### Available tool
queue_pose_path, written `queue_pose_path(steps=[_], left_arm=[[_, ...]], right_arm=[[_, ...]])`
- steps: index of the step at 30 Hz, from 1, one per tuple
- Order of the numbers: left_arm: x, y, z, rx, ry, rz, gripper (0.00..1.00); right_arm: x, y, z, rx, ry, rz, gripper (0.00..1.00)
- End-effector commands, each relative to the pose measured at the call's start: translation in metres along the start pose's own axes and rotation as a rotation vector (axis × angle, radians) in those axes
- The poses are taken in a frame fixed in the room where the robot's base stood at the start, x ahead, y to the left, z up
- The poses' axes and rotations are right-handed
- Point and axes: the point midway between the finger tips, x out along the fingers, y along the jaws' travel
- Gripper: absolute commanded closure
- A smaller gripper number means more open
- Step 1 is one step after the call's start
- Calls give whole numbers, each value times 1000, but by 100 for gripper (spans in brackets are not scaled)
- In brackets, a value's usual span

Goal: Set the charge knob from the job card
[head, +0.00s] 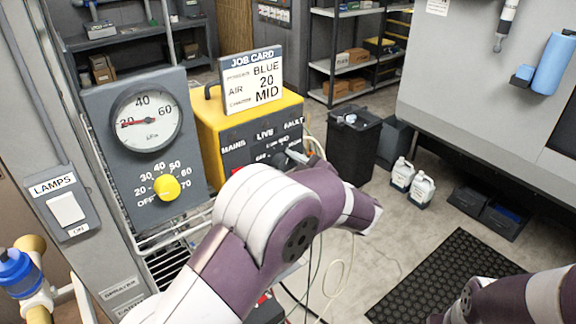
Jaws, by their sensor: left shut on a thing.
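The job card (252,82) stands upright on the yellow unit (207,125) and reads POWDER BLUE, AIR 20, CHARGE MID. The unit's dark front panel (236,156) carries the words MAINS, LIVE and FAULT, with smaller dial lettering below, partly covered. My left gripper (291,156) is small and grey in the head view, at this dial lettering, partly behind my own left arm. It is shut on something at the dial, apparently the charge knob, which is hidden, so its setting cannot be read. My right gripper is out of view; only part of the right arm shows.
A grey panel at left holds a pressure gauge (146,120) and a yellow air knob (167,187). A LAMPS switch (67,208) is beside it. A black bin (350,146), white jugs (421,189) and a black mat (446,279) are on the floor. Cables hang near the unit.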

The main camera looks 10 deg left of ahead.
Motion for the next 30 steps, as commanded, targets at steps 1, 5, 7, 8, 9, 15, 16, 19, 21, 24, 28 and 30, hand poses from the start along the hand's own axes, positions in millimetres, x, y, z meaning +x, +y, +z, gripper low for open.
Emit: queue_pose_path(steps=[1,5,7,8,9,15,16,19,21,24,28,30], left_arm=[[0,-2,2,4,-3,-3,54],[0,-2,2,3,-2,-2,32],[0,-1,1,2,-2,-2,32],[0,-1,1,2,-1,-2,32],[0,-1,1,2,-1,-1,32],[-13,-2,4,0,-1,1,32],[-19,-2,6,-1,-2,3,32],[-46,-4,8,-2,-4,4,32],[-66,-4,8,-2,-4,4,32],[-92,-3,7,-1,-4,3,32],[-116,-2,4,0,-3,1,32],[-123,-2,3,2,-2,0,32]], right_arm=[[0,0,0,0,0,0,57],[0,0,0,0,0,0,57],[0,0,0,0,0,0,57],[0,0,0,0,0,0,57],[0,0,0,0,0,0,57],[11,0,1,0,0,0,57],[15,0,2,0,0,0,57],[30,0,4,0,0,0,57],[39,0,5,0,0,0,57],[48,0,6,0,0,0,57],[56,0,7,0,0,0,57],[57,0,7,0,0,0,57]])
